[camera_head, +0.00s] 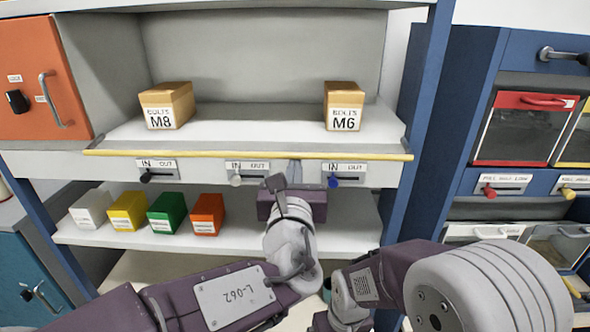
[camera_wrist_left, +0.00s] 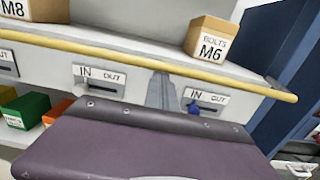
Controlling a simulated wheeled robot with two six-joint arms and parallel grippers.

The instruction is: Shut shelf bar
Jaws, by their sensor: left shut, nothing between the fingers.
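The shelf bar is the long yellow bar (camera_head: 225,155) along the front edge of the middle shelf. It also crosses the left wrist view (camera_wrist_left: 110,53). Below it are three IN/OUT slides: a black knob (camera_head: 146,177), a white knob (camera_head: 236,180) and a blue knob (camera_head: 333,181), each under the IN side. My left gripper (camera_head: 295,168) is shut and empty, pointing at the shelf front just below the bar, between the white and blue knobs. In the left wrist view its fingers (camera_wrist_left: 161,88) reach up near the bar; contact cannot be told. My right gripper's fingers are not seen.
Boxes marked M8 (camera_head: 167,105) and M6 (camera_head: 344,106) stand on the middle shelf. White, yellow, green and orange bins (camera_head: 207,214) stand on the lower shelf. A blue post (camera_head: 418,110) bounds the shelf at right. An orange cabinet door (camera_head: 40,85) is at left.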

